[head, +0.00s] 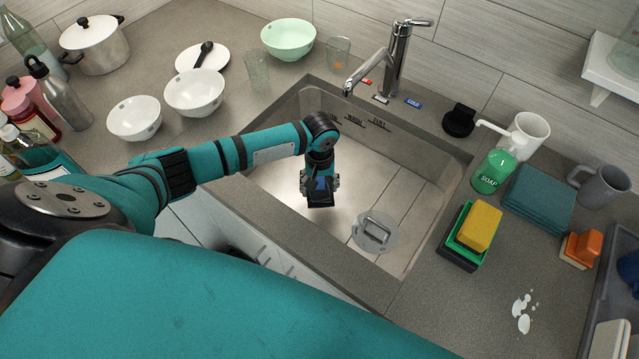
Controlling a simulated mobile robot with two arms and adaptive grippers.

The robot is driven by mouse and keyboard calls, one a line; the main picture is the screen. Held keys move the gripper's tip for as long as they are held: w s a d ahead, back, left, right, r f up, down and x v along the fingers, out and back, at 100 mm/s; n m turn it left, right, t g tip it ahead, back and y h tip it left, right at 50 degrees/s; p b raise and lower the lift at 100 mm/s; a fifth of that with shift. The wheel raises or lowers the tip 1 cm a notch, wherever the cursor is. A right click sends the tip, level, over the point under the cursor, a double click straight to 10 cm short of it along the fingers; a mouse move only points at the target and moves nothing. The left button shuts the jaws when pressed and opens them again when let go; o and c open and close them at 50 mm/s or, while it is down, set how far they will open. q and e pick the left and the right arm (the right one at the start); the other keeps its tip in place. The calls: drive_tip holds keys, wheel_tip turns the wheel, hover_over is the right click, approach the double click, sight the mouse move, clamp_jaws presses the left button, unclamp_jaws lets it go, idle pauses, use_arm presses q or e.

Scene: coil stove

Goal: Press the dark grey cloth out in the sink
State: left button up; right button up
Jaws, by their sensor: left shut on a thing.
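The sink (415,205) is a pale basin set into the grey counter. My left gripper (320,196) reaches in from the left and points down inside the basin, left of the round drain cover. It is shut on a small dark thing (320,202), which looks like the dark grey cloth; the fingers hide most of it. I cannot tell whether it touches the basin floor. The round metal drain cover (376,232) with a handle lies on the sink floor. My right gripper is not in view.
The faucet (395,62) stands behind the sink. To the right are a green soap bottle (492,172), stacked sponges (478,226), folded teal cloths (538,197) and a mug (598,186). Bowls (194,92) and a pot (95,43) stand left. White spots (522,312) lie on the right counter.

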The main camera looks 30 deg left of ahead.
use_arm(q)
wheel_tip(320, 180, up, 6)
drive_tip(key=p, duration=0.6)
drive_tip(key=shift+r+p, duration=0.25)
drive_tip(key=shift+p, duration=0.05)
wheel_tip(320, 180, up, 2)
drive_tip(key=shift+r+p, duration=0.2)
drive_tip(key=shift+p, duration=0.6)
drive_tip(key=shift+r, duration=2.6)
